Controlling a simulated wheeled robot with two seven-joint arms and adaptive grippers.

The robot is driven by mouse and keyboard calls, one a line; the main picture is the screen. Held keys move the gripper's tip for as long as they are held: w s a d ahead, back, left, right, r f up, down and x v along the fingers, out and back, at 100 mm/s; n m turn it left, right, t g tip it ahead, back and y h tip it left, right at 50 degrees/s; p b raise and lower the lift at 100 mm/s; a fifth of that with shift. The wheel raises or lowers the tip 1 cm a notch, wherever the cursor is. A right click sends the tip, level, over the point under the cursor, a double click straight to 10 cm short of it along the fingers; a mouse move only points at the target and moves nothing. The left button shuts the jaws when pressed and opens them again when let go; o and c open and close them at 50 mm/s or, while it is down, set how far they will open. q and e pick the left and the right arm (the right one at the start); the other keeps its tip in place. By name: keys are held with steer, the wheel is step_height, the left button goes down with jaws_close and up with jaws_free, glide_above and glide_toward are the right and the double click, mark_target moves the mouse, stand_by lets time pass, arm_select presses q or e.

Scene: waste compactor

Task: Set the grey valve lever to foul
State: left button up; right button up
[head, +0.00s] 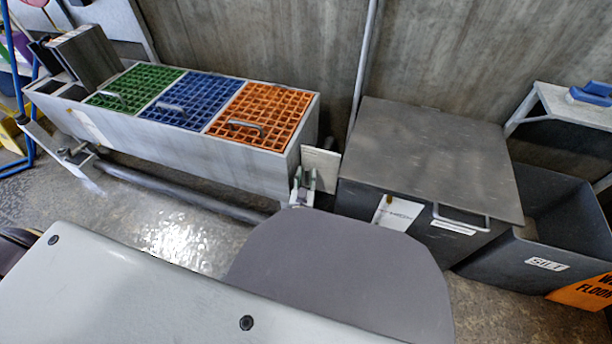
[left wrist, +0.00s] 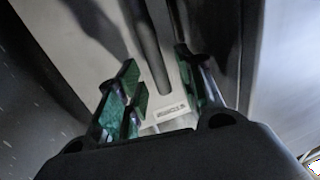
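My left gripper (head: 304,182) is low at the right end of the trough, in front of a pale upright plate (head: 322,165). In the left wrist view my left gripper (left wrist: 160,78) is open, with green pads on its fingers. A dark grey bar, which looks like the valve lever (left wrist: 148,45), comes down from the top and ends between the fingers. I see no clear contact with either pad. Behind it is a pale plate with a small label (left wrist: 171,112), too blurred to read. The lever cannot be made out in the head view. My right gripper is not in view.
The trough (head: 220,160) has green, blue and orange grates with handles. A dark pipe (head: 180,190) runs along its front. A lidded grey box (head: 430,150) stands close to the right of my gripper, then a bin labelled SILT (head: 545,240). Wet floor shows in front of the trough.

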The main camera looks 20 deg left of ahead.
arm_select(q)
jaws_close()
stand_by(0.3)
